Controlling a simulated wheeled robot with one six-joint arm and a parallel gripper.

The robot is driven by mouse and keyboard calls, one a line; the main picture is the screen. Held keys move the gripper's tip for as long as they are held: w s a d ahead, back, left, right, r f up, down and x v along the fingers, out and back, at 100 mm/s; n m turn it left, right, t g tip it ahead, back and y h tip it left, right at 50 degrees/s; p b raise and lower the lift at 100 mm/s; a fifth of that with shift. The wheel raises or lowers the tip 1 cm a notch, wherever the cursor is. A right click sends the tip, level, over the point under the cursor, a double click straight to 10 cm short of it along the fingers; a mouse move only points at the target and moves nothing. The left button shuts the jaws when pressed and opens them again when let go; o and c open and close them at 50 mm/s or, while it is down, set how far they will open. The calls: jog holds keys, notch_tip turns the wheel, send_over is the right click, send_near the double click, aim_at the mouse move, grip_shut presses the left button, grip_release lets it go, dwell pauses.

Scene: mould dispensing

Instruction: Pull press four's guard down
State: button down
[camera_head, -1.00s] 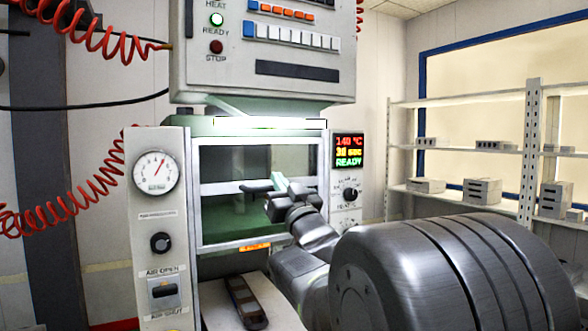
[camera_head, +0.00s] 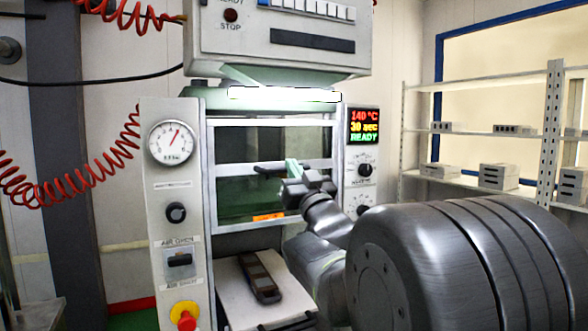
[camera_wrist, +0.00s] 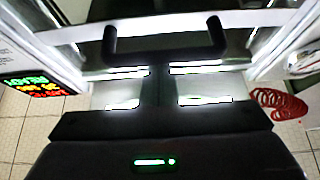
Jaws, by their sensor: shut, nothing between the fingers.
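Press four's guard (camera_head: 226,171) is a clear pane in a pale frame across the press opening. Its black bar handle (camera_head: 270,168) runs level across the middle rail. The handle also shows dark and U-shaped in the wrist view (camera_wrist: 165,48). My gripper (camera_head: 291,164) is at the handle's right part, in front of the guard. In the wrist view my gripper's fingers (camera_wrist: 160,72) are together, near the middle of the handle, with nothing between them. I cannot tell whether they touch the handle.
The press's left panel (camera_head: 173,220) carries a gauge, a knob, an air switch and a red stop button. A lit display (camera_head: 363,126) reads READY on the right. A dark mould (camera_head: 260,278) lies on the shelf below the guard. A control box (camera_head: 275,40) hangs above.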

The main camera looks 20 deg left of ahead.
notch_tip(320, 180, down, 24)
jog(key=b, duration=2.3)
notch_tip(320, 180, up, 4)
jog(key=p, duration=0.2)
jog(key=v, duration=1)
jog(key=shift+s+d+b, duration=0.25)
jog(key=shift+d+b, duration=0.05)
jog(key=shift+b, duration=0.05)
jog(key=shift+r, duration=0.15)
jog(key=w+a+r, duration=0.2)
jog(key=w+a, duration=0.4)
jog(key=a, duration=0.1)
jog(key=shift+w+a+f, duration=0.1)
jog(key=shift+f, duration=0.1)
